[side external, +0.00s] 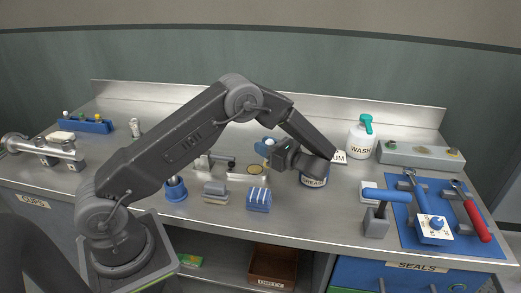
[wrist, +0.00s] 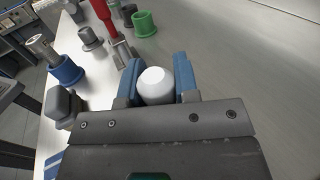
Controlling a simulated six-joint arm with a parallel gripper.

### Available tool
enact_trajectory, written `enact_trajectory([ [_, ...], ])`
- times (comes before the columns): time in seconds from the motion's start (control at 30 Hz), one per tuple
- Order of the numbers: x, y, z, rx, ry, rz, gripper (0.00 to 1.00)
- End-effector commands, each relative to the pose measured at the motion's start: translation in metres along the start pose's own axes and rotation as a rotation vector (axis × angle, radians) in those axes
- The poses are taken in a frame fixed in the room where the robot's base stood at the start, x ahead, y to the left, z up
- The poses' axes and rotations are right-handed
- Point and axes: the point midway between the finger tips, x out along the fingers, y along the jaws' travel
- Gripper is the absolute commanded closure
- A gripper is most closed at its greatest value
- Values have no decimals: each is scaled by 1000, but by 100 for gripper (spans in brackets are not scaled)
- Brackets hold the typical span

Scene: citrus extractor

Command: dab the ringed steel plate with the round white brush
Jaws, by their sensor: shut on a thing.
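My gripper (side external: 267,148) has blue fingers and is above the middle of the steel bench. In the wrist view, my gripper (wrist: 158,82) is shut on the round white brush (wrist: 156,86), whose white rounded end shows between the blue fingers. The rest of the brush is hidden. A steel plate with a yellow ring (side external: 254,169) lies on the bench just below and slightly left of my gripper in the side view. The brush appears above the plate; I cannot tell the exact gap.
A blue slotted rack (side external: 259,200) and a grey block (side external: 215,192) stand in front of the plate. A blue cup (wrist: 66,71) and green cup (wrist: 144,24) show in the wrist view.

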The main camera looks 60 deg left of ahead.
Motion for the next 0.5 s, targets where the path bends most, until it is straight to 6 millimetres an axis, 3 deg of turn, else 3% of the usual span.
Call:
enact_trajectory([
  [0.5, 0, 0, 50, -6, 1, 0, 95],
])
